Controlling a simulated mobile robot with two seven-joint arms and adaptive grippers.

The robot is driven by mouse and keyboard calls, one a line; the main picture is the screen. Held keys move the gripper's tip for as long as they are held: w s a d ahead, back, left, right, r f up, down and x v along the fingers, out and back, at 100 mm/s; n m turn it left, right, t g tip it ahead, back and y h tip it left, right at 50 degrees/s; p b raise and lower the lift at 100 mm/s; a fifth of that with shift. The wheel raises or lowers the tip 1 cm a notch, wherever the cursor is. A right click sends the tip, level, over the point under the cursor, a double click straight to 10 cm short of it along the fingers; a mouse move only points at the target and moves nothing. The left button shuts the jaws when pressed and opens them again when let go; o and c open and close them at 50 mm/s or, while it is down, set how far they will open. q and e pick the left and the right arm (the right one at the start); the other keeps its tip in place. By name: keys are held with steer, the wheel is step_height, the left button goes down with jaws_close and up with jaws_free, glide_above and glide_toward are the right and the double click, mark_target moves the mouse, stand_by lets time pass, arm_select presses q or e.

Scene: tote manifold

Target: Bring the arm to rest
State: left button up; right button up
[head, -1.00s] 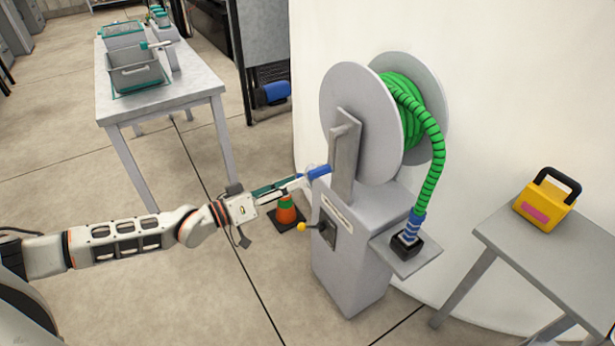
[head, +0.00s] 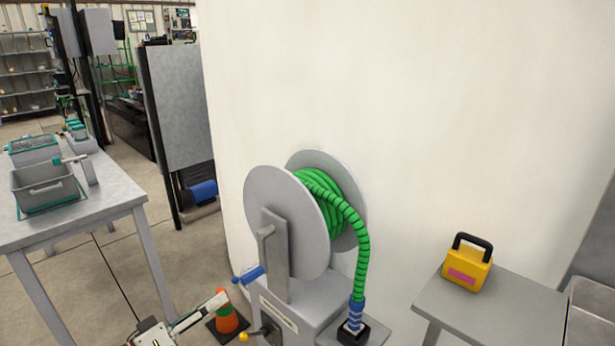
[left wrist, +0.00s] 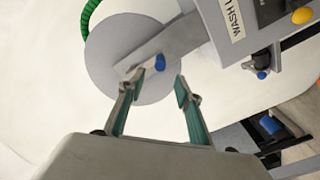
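My left gripper (head: 218,300) shows at the bottom of the head view, to the lower left of the hose reel's blue crank handle (head: 249,275) and apart from it. In the left wrist view its two green-padded fingers (left wrist: 159,86) are spread with nothing held between them. The blue handle also shows in the left wrist view (left wrist: 158,62), just past the fingertips. The grey reel (head: 283,220) carries a green hose (head: 361,250) that runs down to a black socket on a side shelf. Most of my left arm is outside the head view. My right gripper is not in view.
An orange cone (head: 227,318) stands on the floor beside the reel. A yellow-knobbed lever (head: 245,337) sticks out of the reel's base. A table (head: 120,190) with grey bins is at left. A yellow case (head: 467,268) sits on the right-hand table (head: 500,310).

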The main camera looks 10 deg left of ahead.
arm_select(q)
steer(key=s+d+f+m+g+y+p, duration=0.1)
steer(key=s+d+f+m+y+p, duration=0.1)
steer(key=s+f, duration=0.3)
steer(key=s+d+f+m+g+y+p, duration=0.1)
steer(key=s+f, duration=0.4)
steer(key=s, duration=0.8)
steer(key=s+d+f+m+g+y+p, duration=0.2)
steer(key=s+f+y+p, duration=0.3)
steer(key=s, duration=0.4)
steer(key=shift+s+d+m, duration=0.25)
steer(key=shift+d+m, duration=0.25)
steer(key=shift+d, duration=0.3)
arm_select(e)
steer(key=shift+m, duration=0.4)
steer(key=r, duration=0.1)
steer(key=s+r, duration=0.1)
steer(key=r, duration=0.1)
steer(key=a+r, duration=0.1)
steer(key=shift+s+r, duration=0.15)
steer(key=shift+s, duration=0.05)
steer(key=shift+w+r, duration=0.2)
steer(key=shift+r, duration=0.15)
